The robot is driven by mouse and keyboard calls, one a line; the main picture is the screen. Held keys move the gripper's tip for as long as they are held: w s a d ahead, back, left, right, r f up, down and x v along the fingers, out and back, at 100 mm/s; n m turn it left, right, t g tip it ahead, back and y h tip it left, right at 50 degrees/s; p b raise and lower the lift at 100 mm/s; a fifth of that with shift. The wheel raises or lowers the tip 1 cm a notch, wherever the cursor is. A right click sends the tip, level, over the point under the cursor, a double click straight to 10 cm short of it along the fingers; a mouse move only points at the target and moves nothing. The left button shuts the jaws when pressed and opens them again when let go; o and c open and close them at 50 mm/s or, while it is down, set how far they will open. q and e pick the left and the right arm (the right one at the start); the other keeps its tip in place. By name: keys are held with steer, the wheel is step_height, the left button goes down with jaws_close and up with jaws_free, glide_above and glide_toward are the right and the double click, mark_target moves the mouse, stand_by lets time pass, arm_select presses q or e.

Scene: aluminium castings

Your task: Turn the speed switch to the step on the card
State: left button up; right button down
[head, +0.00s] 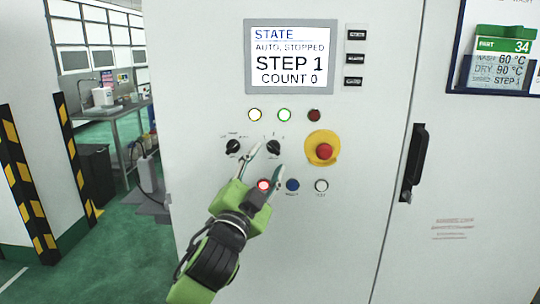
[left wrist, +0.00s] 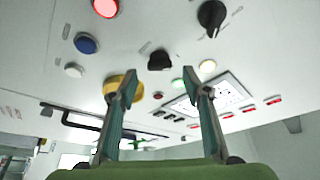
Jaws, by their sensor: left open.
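The panel has two black rotary switches: a left one (head: 232,147) and a right one (head: 273,147). Their small labels are too blurred to read, so I cannot tell which is the speed switch. In the left wrist view the right switch (left wrist: 160,60) shows between and beyond my fingertips; the left switch (left wrist: 211,15) is off to the side. My left gripper (head: 267,158) is open and empty, its fingertips close to the right switch; contact cannot be told. The card (head: 503,62) reads part 34, wash 60 °C, dry 90 °C, STEP 1. The display (head: 291,57) reads auto, stopped, STEP 1, count 0.
A yellow-backed red emergency stop (head: 324,151) sits right of the switches. Lit red (head: 263,185), blue (head: 292,185) and white (head: 321,185) buttons lie below, near my gripper. Lamps (head: 284,115) line up above. A black door handle (head: 414,160) is further right.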

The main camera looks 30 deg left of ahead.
arm_select(q)
steer(key=v, duration=0.3)
stand_by(0.5)
